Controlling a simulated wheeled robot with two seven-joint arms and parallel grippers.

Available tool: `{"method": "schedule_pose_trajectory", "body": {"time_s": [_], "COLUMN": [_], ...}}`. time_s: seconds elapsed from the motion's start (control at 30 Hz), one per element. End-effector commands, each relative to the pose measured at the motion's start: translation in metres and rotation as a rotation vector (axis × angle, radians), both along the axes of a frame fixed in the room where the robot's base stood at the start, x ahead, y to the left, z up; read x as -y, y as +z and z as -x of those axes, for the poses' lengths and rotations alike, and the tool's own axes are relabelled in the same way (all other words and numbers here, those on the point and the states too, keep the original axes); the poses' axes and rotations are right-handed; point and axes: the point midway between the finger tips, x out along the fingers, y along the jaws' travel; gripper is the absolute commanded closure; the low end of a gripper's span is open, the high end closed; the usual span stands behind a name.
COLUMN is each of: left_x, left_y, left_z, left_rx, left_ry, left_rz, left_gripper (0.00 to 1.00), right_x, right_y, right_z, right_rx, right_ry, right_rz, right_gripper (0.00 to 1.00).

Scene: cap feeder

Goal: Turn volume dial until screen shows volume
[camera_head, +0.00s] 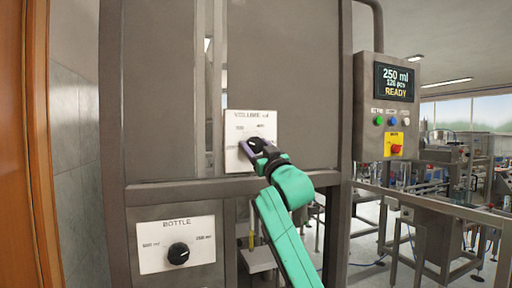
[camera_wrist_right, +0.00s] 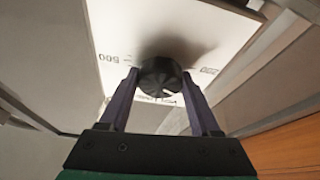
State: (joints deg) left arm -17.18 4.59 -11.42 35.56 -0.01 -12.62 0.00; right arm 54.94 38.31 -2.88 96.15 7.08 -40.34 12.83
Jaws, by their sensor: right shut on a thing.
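The black volume dial (camera_head: 257,144) sits on a white plate (camera_head: 238,161) marked "VOLUME ml" on the grey machine front. My right gripper (camera_head: 250,149) is shut on this dial. In the right wrist view the dial (camera_wrist_right: 160,76) sits between the two purple fingers of the right gripper (camera_wrist_right: 160,88). The fingers partly cover the dial, so its pointer is hard to read. The screen (camera_head: 397,83) on the control box at the right reads "250 ml", "126 pcs" and "READY". My left gripper is not in view.
A second black dial (camera_head: 178,253) sits on a plate marked "BOTTLE" (camera_head: 150,262) at lower left. Green, blue and white buttons and a red button on a yellow plate (camera_head: 394,146) are below the screen. A horizontal frame bar (camera_head: 180,192) runs just below the volume plate.

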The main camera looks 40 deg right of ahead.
Motion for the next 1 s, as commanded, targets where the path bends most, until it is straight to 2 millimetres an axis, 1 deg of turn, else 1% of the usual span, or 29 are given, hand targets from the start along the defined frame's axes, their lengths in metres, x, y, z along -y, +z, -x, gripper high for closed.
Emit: {"method": "schedule_pose_trajectory", "body": {"time_s": [0.03,0.07,0.1,0.4,0.47,0.57,0.67,0.8,1.0], "left_x": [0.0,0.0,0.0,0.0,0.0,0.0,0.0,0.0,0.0], "left_y": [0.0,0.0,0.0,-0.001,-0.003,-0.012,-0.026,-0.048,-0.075], "left_z": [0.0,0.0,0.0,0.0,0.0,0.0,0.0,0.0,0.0], "left_rx": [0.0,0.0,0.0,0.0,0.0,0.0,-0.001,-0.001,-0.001], "left_ry": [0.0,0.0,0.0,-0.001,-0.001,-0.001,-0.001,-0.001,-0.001], "left_rz": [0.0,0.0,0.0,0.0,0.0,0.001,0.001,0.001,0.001], "left_gripper": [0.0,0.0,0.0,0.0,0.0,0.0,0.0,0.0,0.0], "right_x": [0.0,0.0,0.0,0.0,-0.001,-0.002,-0.008,-0.016,-0.028], "right_y": [0.0,0.0,0.0,0.0,-0.002,-0.008,-0.018,-0.032,-0.049], "right_z": [0.0,0.0,0.0,0.0,0.002,0.01,0.026,0.057,0.1], "right_rx": [0.0,0.0,0.0,0.0,0.001,0.002,0.002,0.003,0.002], "right_ry": [0.0,0.0,0.0,0.0,0.001,0.0,0.0,0.0,-0.001], "right_rz": [-0.001,-0.001,-0.001,-0.001,-0.001,-0.001,0.003,0.003,0.001], "right_gripper": [0.32,0.21,0.06,0.06,0.06,0.06,0.06,0.06,0.06]}}
